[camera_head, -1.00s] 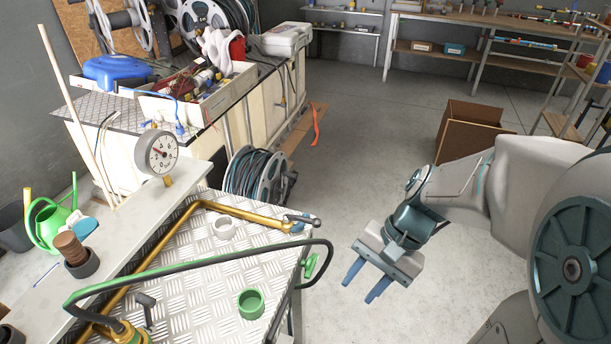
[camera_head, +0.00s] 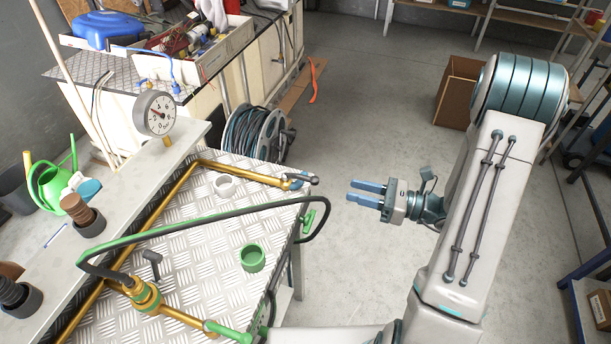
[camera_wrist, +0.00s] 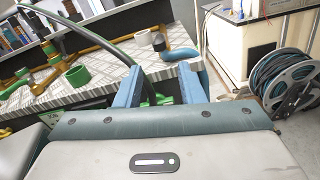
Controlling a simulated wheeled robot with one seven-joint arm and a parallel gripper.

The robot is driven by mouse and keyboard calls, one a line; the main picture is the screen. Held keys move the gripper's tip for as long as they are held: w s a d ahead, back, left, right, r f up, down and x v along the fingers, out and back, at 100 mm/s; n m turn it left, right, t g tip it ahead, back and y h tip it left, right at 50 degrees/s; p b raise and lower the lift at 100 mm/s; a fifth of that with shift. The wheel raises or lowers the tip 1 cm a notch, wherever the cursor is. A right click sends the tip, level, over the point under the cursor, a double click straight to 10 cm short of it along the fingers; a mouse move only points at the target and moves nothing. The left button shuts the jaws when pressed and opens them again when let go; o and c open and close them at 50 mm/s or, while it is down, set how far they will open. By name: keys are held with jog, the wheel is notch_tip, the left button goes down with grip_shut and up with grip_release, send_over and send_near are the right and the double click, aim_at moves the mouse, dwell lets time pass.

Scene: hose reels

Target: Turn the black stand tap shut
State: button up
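A dark T-shaped handle (camera_head: 152,258) stands up beside the brass fitting (camera_head: 146,295) at the near left of the metal-plate bench (camera_head: 190,245); it looks the closest to a black stand tap, but I cannot tell for sure or read its setting. A brass pipe ends in a tap with a grey-blue lever (camera_head: 300,179) at the bench's right edge. My gripper (camera_head: 349,191) is open and empty, right of that edge, its blue fingers pointing left. In the wrist view my gripper (camera_wrist: 158,82) shows its fingers apart, with the bench beyond.
A dark hose (camera_head: 210,221) arches over the bench to its right edge, near a green handle (camera_head: 309,221). A green cup (camera_head: 253,258) and a white ring (camera_head: 224,186) sit on the plate. A pressure gauge (camera_head: 156,113) stands behind.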

aim_at(310, 179)
jog(key=p+x, duration=0.2)
jog(key=x, duration=1.1)
jog(key=shift+a+p, duration=0.3)
jog(key=shift+p, duration=0.1)
grip_shut()
